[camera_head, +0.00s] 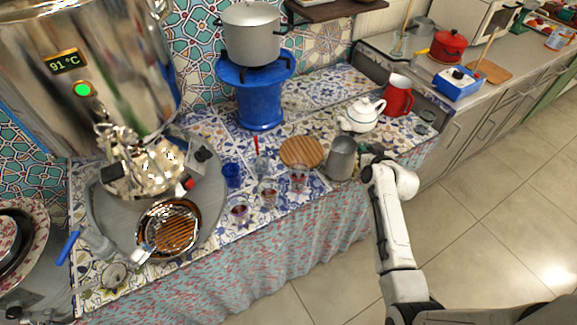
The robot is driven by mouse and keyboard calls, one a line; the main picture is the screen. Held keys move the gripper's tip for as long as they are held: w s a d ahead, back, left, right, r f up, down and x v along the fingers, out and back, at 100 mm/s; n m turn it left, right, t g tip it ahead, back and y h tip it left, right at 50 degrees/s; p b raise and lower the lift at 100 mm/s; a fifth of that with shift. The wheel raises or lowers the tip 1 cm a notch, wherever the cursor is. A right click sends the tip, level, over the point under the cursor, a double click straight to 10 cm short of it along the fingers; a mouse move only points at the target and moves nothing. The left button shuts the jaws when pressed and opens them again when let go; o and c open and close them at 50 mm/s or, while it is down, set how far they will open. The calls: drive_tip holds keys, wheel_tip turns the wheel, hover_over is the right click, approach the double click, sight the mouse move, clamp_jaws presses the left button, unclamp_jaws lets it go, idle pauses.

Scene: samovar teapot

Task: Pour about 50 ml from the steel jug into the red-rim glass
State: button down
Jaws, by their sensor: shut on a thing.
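The steel jug (341,161) is a plain grey metal vessel near the front edge of the tiled counter, looking about upright. My gripper (362,153) is at its right side and shut on it; the jug and my wrist partly hide the fingers. I cannot tell whether the jug's base touches the counter. Small glasses stand left of the jug: a nearest glass (299,178) with reddish colour, a middle glass (268,194) and a left glass (238,211). The rims are too small to tell surely which is red; the nearest looks the most likely.
A round wooden board (301,152) lies behind the nearest glass. A white teapot (361,116) and red pitcher (397,95) stand behind the jug. A blue cup (232,174), a large samovar (90,70) and a round tray (207,190) are to the left.

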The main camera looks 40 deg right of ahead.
drive_tip(key=shift+w+d+f, duration=0.2)
drive_tip(key=shift+w, duration=0.1)
